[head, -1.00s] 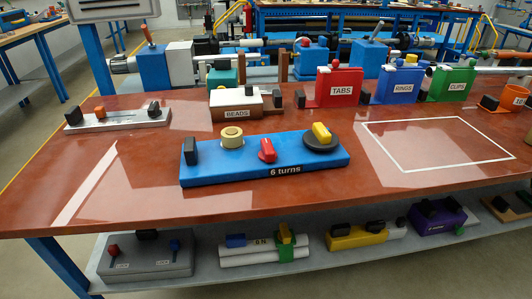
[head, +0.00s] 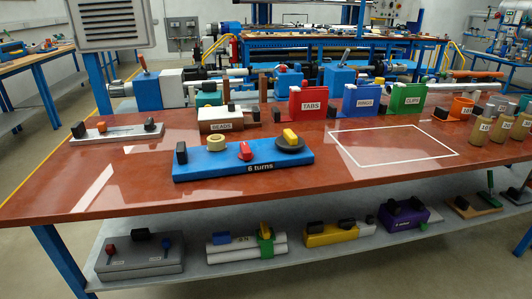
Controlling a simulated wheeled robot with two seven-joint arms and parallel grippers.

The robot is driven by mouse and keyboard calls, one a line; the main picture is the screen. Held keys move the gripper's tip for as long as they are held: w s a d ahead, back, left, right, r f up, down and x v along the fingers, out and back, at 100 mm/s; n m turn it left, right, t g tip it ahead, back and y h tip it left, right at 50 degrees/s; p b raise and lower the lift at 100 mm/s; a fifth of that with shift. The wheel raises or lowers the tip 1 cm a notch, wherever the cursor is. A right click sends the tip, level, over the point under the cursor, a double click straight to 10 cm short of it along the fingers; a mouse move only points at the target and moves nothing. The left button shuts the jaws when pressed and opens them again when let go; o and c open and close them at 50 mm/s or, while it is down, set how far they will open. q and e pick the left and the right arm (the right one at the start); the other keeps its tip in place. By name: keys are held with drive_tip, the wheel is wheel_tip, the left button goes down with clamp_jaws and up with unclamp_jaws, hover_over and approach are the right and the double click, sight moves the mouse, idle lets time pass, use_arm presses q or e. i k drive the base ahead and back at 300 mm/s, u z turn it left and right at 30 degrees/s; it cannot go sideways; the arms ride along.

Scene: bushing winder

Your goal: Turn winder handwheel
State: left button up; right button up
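The winder is a blue block (head: 221,172) labelled "6 turns" on the red-brown table. A dark round handwheel (head: 290,147) with a yellow grip (head: 290,136) sits at its right end. A red knob (head: 245,151) stands in the middle. A cream ring-shaped spool (head: 217,143) is to the left of the knob, and a black block (head: 181,152) is at the left end. Neither of my grippers shows in the head view, and nothing touches the winder.
Behind the winder stand a BEADS box (head: 216,121) and red TABS (head: 309,104), blue RINGS (head: 363,101) and green CLIPS (head: 407,98) bins. A white-outlined area (head: 392,145) on the table is empty. A lower shelf (head: 295,250) holds other devices.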

sight(288, 141)
drive_tip(key=z, duration=0.2)
drive_tip(key=i, duration=1.1)
drive_tip(key=u, duration=0.4)
